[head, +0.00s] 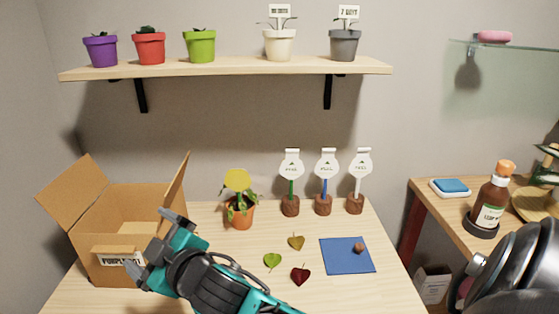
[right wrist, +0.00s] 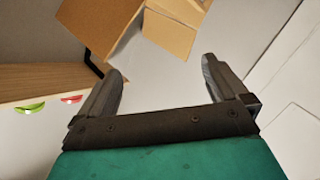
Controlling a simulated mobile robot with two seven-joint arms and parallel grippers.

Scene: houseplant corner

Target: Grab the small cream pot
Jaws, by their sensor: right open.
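The small cream pot (head: 280,45) stands upright on the wall shelf, right of the green pot and left of the grey pot. A plant and a white label stick up from it. My right gripper (head: 148,243) is open and empty, low in front of the cardboard box, far below and left of the cream pot. Its spread fingers also show in the right wrist view (right wrist: 165,75), with nothing between them. I cannot make out the cream pot in the right wrist view. My left gripper is not in view.
The shelf (head: 225,69) also holds purple (head: 100,52), red (head: 148,48), green (head: 200,46) and grey (head: 344,45) pots. An open cardboard box (head: 130,215), a potted plant (head: 239,212), labelled stakes, leaves and a blue mat (head: 345,262) are on the table below.

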